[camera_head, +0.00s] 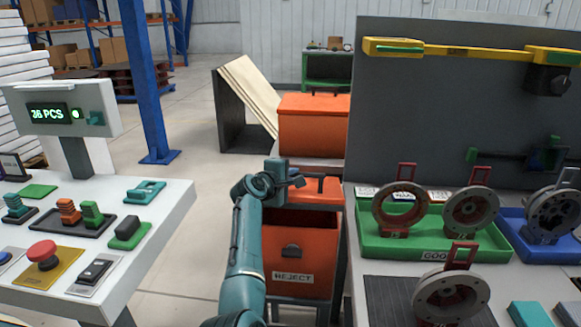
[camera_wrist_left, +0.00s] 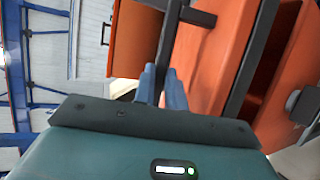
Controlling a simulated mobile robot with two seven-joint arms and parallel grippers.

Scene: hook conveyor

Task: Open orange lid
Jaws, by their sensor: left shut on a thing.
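The orange lid (camera_head: 322,192) sits on top of the orange reject bin (camera_head: 322,254), whose front carries a REJECT label. The lid also shows in the left wrist view (camera_wrist_left: 212,55), with a dark handle (camera_wrist_left: 197,17) standing off it. My left gripper (camera_head: 298,180) is at the left side of the lid. In the left wrist view its two blue fingers (camera_wrist_left: 160,88) are close together around the end of the dark handle bar. The contact is partly hidden by the fingers. My right gripper is in neither view.
A second orange bin (camera_head: 313,125) stands behind. On the right, a table holds a green tray (camera_head: 390,248) and a blue tray (camera_head: 525,255) with round metal parts. On the left is a white control desk (camera_head: 165,215). Floor shows between desk and bin.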

